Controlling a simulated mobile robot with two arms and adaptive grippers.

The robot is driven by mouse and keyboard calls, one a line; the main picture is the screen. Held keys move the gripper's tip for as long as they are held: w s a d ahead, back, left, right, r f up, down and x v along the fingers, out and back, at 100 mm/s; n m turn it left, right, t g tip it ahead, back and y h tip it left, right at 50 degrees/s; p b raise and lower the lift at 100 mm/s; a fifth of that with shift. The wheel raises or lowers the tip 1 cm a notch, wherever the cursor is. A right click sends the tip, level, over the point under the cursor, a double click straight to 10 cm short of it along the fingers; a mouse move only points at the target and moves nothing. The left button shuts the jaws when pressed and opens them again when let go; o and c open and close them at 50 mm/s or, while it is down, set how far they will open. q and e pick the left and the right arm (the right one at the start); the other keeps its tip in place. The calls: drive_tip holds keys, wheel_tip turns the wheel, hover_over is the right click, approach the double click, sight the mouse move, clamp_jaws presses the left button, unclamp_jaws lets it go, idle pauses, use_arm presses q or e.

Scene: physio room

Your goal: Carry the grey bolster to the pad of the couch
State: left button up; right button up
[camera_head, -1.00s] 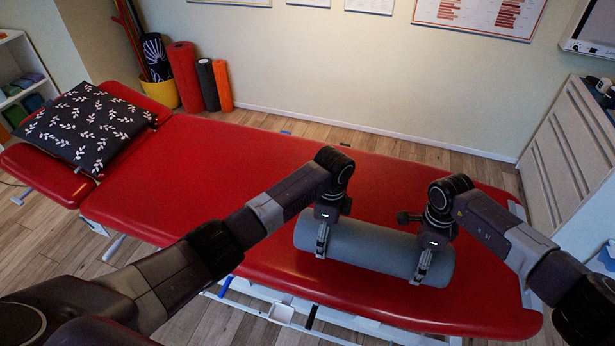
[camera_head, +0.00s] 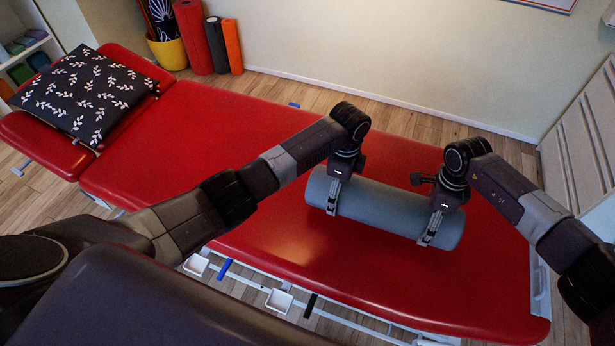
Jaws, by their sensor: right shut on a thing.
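The grey bolster (camera_head: 388,210) is a long cylinder over the right part of the couch's red pad (camera_head: 270,150), lying level and crosswise in the picture. I cannot tell whether it touches the pad or hangs just above it. My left gripper (camera_head: 333,196) is shut on the bolster near its left end. My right gripper (camera_head: 431,229) is shut on it near its right end. One finger of each shows on the near side of the bolster; the far fingers are hidden.
A dark leaf-patterned pillow (camera_head: 84,96) lies on the couch's raised left end. Rolled mats (camera_head: 193,38) and a yellow pot (camera_head: 168,52) stand by the wall. A white cabinet (camera_head: 588,140) is at the right. The pad's middle is clear.

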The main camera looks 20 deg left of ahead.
use_arm(q)
drive_tip(key=shift+f+b, duration=2.45)
use_arm(e)
drive_tip(key=shift+w+f, duration=0.1)
drive_tip(key=shift+f, duration=2.35)
use_arm(q)
drive_tip(key=o, duration=1.7)
drive_tip(key=shift+c, duration=0.2)
use_arm(e)
drive_tip(key=o, duration=1.7)
drive_tip(key=shift+c, duration=0.2)
use_arm(q)
drive_tip(key=shift+r, duration=0.1)
use_arm(e)
drive_tip(key=shift+r, duration=0.1)
use_arm(q)
wheel_tip(320, 180, up, 12)
drive_tip(key=shift+f, duration=0.2)
drive_tip(key=shift+r, duration=0.15)
use_arm(e)
drive_tip(key=shift+r, duration=0.2)
wheel_tip(320, 180, up, 12)
drive_tip(key=shift+f, duration=0.2)
